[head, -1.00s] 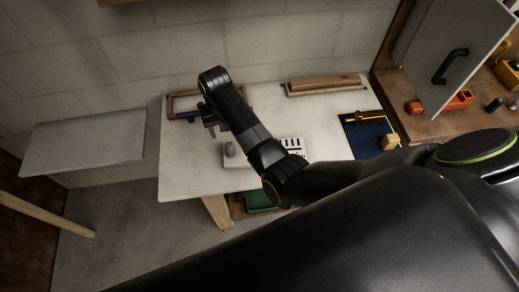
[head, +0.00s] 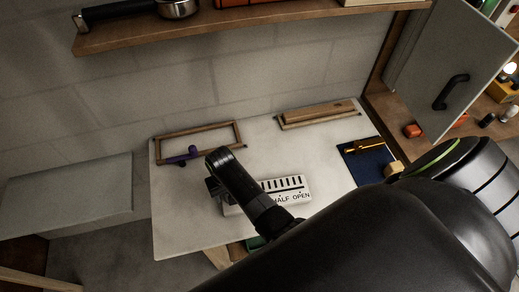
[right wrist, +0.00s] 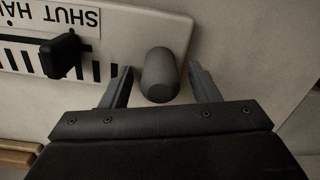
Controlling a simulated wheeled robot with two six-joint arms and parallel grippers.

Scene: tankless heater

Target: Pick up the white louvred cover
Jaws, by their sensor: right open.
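The white louvred cover (head: 293,182) lies on the pale worktop, with dark slots and lettering reading "HALF OPEN" in the head view. My right arm hides its left part there. In the right wrist view the cover (right wrist: 108,22) shows slots, the lettering "SHUT HA" and a black slider tab (right wrist: 60,56). A rounded grey knob (right wrist: 168,68) stands at its end. My right gripper (right wrist: 163,88) is open, with one finger on each side of the knob and no clear grip on it. In the head view the right gripper (head: 214,188) is partly hidden behind its wrist. My left gripper is not in view.
The worktop (head: 180,222) holds a wooden frame (head: 199,129) with a purple-handled tool (head: 183,158), a wooden tray (head: 318,115) and a blue mat (head: 362,160). A shelf (head: 230,27) hangs above. A grey cabinet door (head: 440,75) stands open at right.

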